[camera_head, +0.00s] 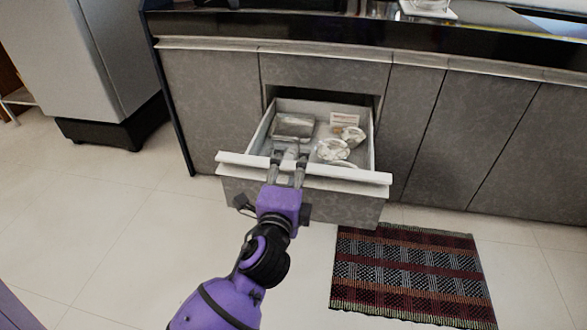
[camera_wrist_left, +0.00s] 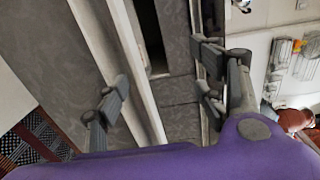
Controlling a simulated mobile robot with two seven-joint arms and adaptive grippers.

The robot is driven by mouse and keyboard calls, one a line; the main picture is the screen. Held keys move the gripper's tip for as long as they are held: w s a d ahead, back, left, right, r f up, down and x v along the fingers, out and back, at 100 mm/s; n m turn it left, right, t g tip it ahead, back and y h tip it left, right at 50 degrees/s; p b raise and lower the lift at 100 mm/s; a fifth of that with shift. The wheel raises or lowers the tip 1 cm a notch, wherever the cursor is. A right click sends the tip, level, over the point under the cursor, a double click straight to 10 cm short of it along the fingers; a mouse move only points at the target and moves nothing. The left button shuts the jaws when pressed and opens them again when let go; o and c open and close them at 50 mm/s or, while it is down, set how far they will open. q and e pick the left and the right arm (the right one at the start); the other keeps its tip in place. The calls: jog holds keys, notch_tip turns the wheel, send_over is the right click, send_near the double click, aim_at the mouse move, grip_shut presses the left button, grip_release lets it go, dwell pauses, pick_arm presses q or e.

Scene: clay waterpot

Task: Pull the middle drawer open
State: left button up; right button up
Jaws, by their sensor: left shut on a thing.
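The middle drawer (camera_head: 345,205) is pulled out from the grey cabinet below the counter, with its inside showing. A pale lip (camera_head: 345,176) runs along the top of its front. My left gripper (camera_head: 287,166) reaches it from the front, left of the lip's middle, and is shut on the drawer's front edge. In the left wrist view the fingers (camera_wrist_left: 158,88) stand on either side of the pale lip (camera_wrist_left: 130,62). The exact contact is hard to see. My right gripper is not in view.
The drawer holds a grey tray (camera_head: 293,126), white dishes (camera_head: 333,150) and a small pale box (camera_head: 344,119). A striped rug (camera_head: 410,272) lies on the floor at the drawer's right front. A grey appliance (camera_head: 95,60) stands at the left. The floor (camera_head: 110,220) on the left is clear.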

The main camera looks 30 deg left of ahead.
pick_arm(q)
jog(key=shift+s+d+r, duration=0.2)
jog(key=shift+s+r, duration=0.3)
jog(key=shift+s, duration=0.15)
jog(key=c, duration=0.7)
jog(key=shift+s+d+f, duration=0.1)
jog(key=shift+s+f, duration=0.1)
jog(key=shift+s, duration=0.1)
jog(key=shift+c, duration=0.6)
jog(key=shift+f+p+v, duration=0.2)
jog(key=shift+v, duration=0.85)
jog(key=shift+f+p+v, duration=0.2)
jog(key=shift+f+v, duration=0.05)
jog(key=shift+v, duration=0.8)
